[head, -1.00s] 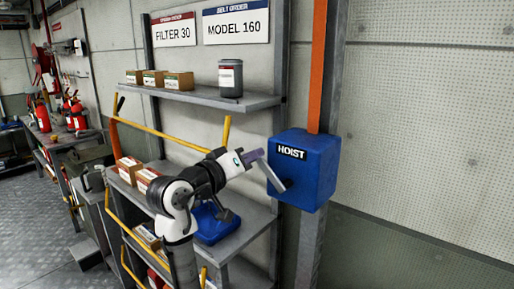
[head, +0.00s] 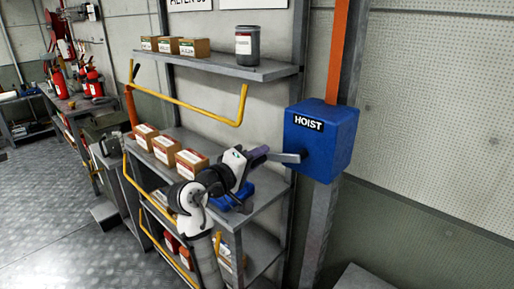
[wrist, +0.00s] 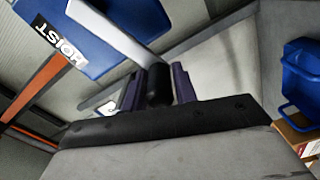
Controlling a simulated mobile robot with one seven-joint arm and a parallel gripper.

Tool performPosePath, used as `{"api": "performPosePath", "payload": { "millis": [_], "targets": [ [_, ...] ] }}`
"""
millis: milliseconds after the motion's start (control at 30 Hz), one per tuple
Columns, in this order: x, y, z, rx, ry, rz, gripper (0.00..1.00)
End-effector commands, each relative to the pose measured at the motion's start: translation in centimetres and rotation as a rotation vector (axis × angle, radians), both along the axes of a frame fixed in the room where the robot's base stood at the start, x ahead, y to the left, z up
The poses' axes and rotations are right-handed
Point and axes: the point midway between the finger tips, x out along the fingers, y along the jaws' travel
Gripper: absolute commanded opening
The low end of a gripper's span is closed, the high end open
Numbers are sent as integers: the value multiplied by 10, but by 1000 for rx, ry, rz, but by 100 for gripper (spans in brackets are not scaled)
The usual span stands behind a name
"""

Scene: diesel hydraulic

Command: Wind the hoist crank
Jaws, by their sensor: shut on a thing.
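The blue hoist box (head: 325,150) with a black HOIST label is fixed to a grey post in the head view; it also fills the top left of the wrist view (wrist: 95,45). Its grey crank arm (head: 286,157) points left, about level, from the box's front. In the wrist view the crank arm (wrist: 115,32) runs down to a dark handle (wrist: 158,84). My gripper (head: 262,153) is left of the box; its purple fingers (wrist: 158,90) are on either side of the handle, shut on it. The handle's far end is hidden in the gripper.
A grey shelf rack behind my arm holds small boxes (head: 192,162) and a dark canister (head: 247,42) on top. Yellow rails (head: 190,112) cross its front. A blue object (wrist: 303,75) lies at right in the wrist view. The wall right of the hoist is bare.

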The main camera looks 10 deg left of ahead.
Motion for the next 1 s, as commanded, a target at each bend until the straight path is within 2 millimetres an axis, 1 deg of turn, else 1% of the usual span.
{"api": "performPosePath", "payload": {
  "millis": [33, 200, 333, 400, 467, 733, 767, 1000],
  "targets": [
    [-3, -4, -6, 7, -1, -9, 0],
    [-6, -10, -19, 7, -4, -12, 0],
    [-10, -16, -26, 8, -6, -16, 0],
    [-11, -19, -28, -37, 25, -17, 0],
    [-11, -19, -27, -44, 27, -17, 7],
    [-11, -19, -26, -45, 25, -17, 42],
    [-11, -19, -26, -46, 25, -16, 43],
    [-10, -16, -28, -46, 29, -11, 43]
  ]
}}
